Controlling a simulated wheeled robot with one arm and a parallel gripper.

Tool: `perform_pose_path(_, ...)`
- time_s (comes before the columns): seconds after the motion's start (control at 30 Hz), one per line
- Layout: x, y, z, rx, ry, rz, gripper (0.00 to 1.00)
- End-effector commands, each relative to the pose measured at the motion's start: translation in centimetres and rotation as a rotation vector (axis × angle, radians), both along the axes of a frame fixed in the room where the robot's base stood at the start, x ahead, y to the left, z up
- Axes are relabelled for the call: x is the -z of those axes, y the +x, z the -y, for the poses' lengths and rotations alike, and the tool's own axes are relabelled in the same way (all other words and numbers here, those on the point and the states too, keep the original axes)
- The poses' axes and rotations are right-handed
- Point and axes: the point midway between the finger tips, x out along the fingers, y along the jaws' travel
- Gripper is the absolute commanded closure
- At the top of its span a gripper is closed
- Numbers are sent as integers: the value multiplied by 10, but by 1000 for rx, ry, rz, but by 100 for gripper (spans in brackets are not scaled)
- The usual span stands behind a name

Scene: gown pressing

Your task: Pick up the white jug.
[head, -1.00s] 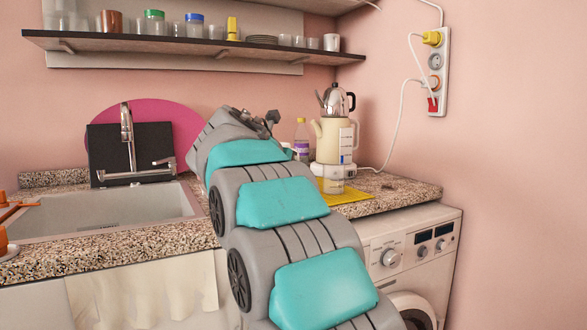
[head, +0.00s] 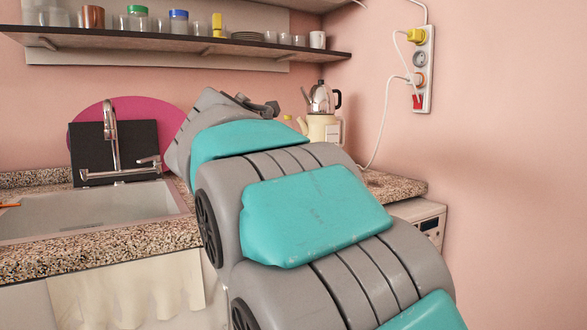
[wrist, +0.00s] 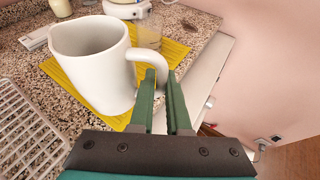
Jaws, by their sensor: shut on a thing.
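The white jug (wrist: 88,62) is large at the upper left of the wrist view, with its open mouth and its handle (wrist: 133,62) toward the right. My gripper (wrist: 160,76), with two green fingers, is shut on the jug's handle at its lower part. The jug shows over a yellow mat (wrist: 62,85); I cannot tell whether its base touches the mat. In the head view my arm hides the jug and the gripper.
A clear measuring cup (wrist: 150,32) stands behind the jug. A white wire rack (wrist: 25,130) lies at the left. A cream kettle with a metal pot (head: 322,98) is at the counter's back corner. A sink (head: 90,210) is at the left, under a shelf (head: 190,45).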

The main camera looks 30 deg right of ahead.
Motion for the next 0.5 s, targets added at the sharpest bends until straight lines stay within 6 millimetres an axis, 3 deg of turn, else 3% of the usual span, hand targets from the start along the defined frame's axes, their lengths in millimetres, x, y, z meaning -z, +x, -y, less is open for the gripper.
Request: perform_pose_path(0.5, -1, -17, -2, 1, 0, -2, 100)
